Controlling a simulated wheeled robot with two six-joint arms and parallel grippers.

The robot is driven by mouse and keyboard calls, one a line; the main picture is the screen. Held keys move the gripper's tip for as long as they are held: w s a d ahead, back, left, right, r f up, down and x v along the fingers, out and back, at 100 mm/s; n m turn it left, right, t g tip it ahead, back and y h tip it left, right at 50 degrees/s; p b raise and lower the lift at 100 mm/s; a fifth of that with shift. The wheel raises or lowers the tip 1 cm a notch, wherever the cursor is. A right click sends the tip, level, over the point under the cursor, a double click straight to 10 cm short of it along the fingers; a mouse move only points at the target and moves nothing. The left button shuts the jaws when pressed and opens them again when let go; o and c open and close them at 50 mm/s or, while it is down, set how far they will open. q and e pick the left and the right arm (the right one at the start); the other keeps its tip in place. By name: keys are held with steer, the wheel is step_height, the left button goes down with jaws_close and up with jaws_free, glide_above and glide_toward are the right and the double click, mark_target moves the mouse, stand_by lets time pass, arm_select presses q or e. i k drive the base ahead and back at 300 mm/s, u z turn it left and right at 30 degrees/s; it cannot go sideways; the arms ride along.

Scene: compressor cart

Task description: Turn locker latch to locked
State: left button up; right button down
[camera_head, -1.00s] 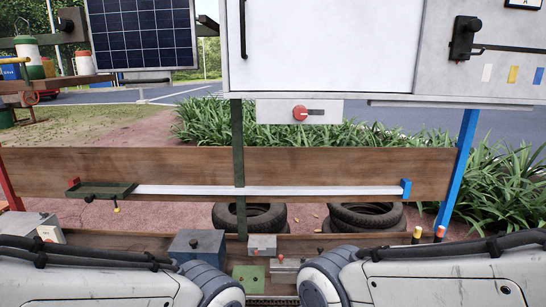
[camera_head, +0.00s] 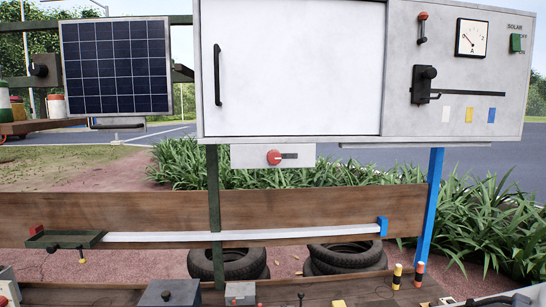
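The white locker door (camera_head: 300,68) is closed and has a black vertical handle (camera_head: 217,75) on its left side. Below it, a pale plate carries a red round knob (camera_head: 274,157) with a short dark bar pointing right; this looks like the latch, but no label is readable. On the panel to the right, a black rotary handle (camera_head: 424,85) has a thin dark lever lying level to the right. Neither gripper is in view; only a piece of my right arm shows at the bottom right corner.
The panel also has a gauge (camera_head: 471,38), a red-topped lever (camera_head: 422,27) and a green switch (camera_head: 516,43). A solar panel (camera_head: 116,65) stands left. A wooden board (camera_head: 320,208) with a white rail crosses below. The space before the door looks clear.

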mark_target(274, 156)
steer(key=z, duration=1.75)
steer(key=k, duration=1)
steer(key=u, duration=1.55)
steer(key=i, duration=0.5)
steer(key=u, duration=0.1)
